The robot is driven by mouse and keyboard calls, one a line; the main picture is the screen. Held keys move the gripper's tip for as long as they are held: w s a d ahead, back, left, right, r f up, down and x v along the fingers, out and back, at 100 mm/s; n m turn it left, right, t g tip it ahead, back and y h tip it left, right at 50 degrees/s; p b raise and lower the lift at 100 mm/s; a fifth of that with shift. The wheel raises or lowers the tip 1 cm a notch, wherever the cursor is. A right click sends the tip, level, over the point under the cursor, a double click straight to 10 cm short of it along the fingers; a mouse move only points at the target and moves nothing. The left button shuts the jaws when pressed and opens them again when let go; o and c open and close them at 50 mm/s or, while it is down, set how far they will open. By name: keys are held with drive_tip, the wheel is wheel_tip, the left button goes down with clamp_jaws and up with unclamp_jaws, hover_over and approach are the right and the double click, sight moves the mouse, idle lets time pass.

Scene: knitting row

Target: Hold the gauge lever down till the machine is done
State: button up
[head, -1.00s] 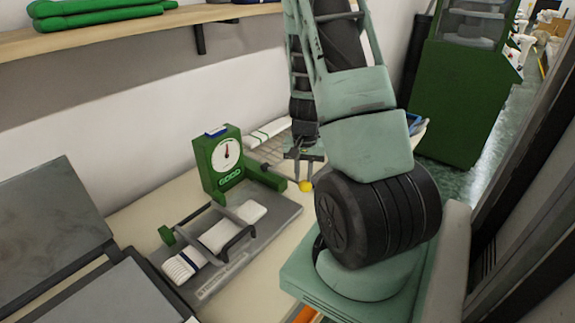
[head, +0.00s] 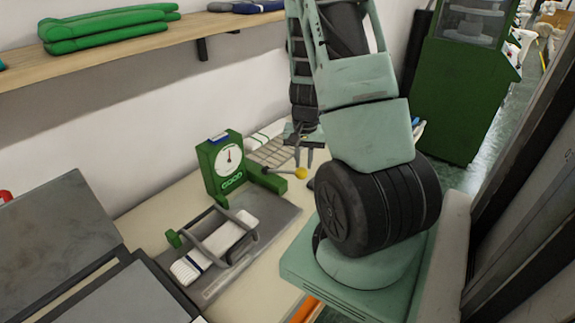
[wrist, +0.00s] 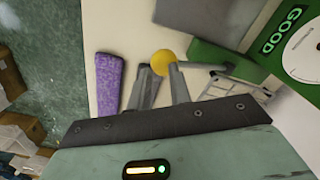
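My gripper (head: 303,160) is over the knob end of the lever. A white sock (head: 212,248) with dark stripes lies under a grey frame on the gauge's base plate (head: 270,222).
Folded white socks (head: 270,132) and a wire rack (head: 270,154) are behind the gauge. A purple item (wrist: 108,85) lies left of my fingers in the wrist view. A shelf (head: 130,48) with folded green goods runs above. Grey panels (head: 60,230) stand at left.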

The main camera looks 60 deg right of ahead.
wheel_tip(320, 180, up, 6)
drive_tip(key=p, duration=0.4)
drive_tip(key=shift+r+p, duration=0.15)
drive_tip(key=shift+p, duration=0.2)
idle(0.4)
drive_tip(key=shift+w+a, duration=0.15)
drive_tip(key=w+a+r+n+y+b, duration=0.15)
drive_tip(key=w+a+n, duration=0.25)
drive_tip(key=a, duration=0.8)
drive_tip(key=w+a+r+n+b, duration=0.1)
drive_tip(key=w+a+n+b, duration=0.25)
drive_tip(key=a, duration=0.85)
drive_tip(key=s+a+r+n+b, duration=0.1)
drive_tip(key=s+a+n+b, duration=0.1)
drive_tip(key=s+a+n, duration=0.4)
drive_tip(key=s+a+r+n+b, duration=0.1)
drive_tip(key=s+a+n, duration=0.6)
drive_tip(key=a, duration=0.9)
drive_tip(key=s+h+b, duration=0.1)
drive_tip(key=s, duration=0.1)
drive_tip(key=shift+s+r, duration=0.35)
